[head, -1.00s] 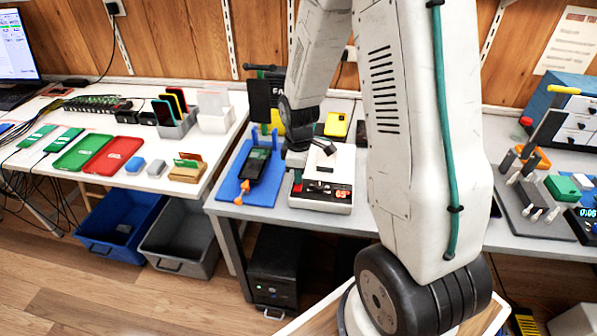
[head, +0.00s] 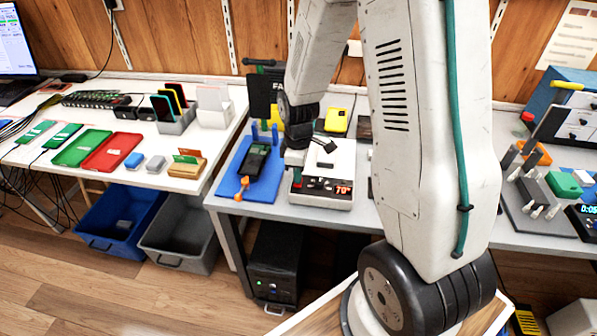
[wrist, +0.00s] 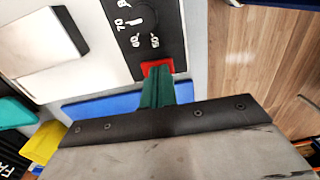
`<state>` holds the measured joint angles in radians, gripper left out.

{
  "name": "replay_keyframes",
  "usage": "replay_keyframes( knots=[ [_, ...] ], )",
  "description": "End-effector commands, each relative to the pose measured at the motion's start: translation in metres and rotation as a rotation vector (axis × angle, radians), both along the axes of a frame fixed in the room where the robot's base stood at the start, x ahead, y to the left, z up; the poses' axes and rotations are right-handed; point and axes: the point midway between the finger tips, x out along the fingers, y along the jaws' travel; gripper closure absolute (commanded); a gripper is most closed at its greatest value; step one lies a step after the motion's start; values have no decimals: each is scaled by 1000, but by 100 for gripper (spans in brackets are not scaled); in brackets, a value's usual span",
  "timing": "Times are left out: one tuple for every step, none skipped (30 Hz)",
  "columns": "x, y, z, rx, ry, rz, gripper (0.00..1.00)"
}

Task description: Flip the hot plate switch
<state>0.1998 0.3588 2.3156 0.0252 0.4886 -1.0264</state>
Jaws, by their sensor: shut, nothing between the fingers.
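The hot plate (head: 330,160) is a white box on the grey bench with a black front panel and a red display reading about 70°. Its red switch (wrist: 157,66) shows in the wrist view at the panel's edge, beside a dial (wrist: 137,17) with printed numbers. My gripper (wrist: 157,77) is shut and empty, its green fingertips overlapping the switch in that view. I cannot tell whether they touch it, and they hide part of it.
A dark phone (head: 256,159) lies on a blue mat (head: 232,185) just left of the hot plate. A grey tool holder (head: 530,205) stands farther right. Blue and grey bins (head: 183,235) stand under the left table.

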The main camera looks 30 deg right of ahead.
Motion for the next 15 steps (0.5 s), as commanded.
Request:
replay_keyframes(
  knots=[
    [0,0,0,0,0,0,100],
    [0,0,0,0,0,0,100],
    [0,0,0,0,0,0,100],
    [0,0,0,0,0,0,100],
    [0,0,0,0,0,0,100],
    [0,0,0,0,0,0,100],
    [0,0,0,0,0,0,100],
    [0,0,0,0,0,0,100],
    [0,0,1,0,-1,0,100],
    [0,0,2,0,-1,0,100],
    [1,0,4,-1,-2,0,100],
    [1,0,8,0,-3,1,100],
    [2,0,11,-1,-4,1,100],
    [2,0,16,-1,-4,2,100],
    [3,0,23,-1,-6,3,100]
  ],
)
